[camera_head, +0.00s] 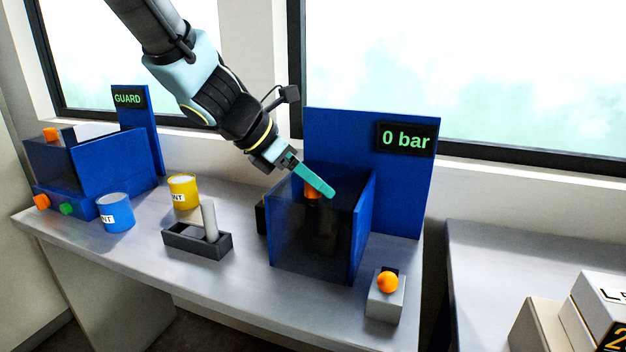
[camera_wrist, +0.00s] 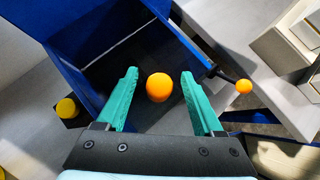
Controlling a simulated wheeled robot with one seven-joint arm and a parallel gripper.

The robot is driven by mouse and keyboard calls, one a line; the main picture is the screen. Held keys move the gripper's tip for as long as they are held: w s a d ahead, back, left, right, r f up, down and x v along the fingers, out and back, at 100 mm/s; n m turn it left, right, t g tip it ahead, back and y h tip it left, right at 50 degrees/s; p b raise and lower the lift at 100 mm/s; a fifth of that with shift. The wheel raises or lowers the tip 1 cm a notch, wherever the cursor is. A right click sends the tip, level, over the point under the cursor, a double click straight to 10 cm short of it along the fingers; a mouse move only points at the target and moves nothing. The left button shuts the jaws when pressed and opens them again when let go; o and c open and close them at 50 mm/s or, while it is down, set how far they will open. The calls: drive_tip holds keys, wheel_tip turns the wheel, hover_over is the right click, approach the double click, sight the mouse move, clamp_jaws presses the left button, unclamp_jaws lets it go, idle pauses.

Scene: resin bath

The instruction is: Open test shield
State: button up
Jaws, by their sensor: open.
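The test shield (camera_head: 299,240) is a box with dark see-through panels and blue sides, standing in front of a blue back panel. It appears closed. An orange knob (camera_head: 312,190) shows at its top. My gripper (camera_head: 322,186), with teal fingers, is over the shield and partly covers the knob in the head view. In the wrist view the open fingers (camera_wrist: 159,74) stand to either side of the orange knob (camera_wrist: 158,87), with gaps on both sides. I cannot tell how far the fingertips are above the lid.
The display (camera_head: 407,138) reads "0 bar". A grey block with an orange-ball lever (camera_head: 387,282) stands right of the shield. A dark tray (camera_head: 197,240) with a grey cylinder, yellow (camera_head: 183,191) and blue (camera_head: 115,213) pots, and the GUARD station (camera_head: 105,165) stand to the left.

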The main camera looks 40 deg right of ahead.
clamp_jaws()
idle(0.6)
idle(0.8)
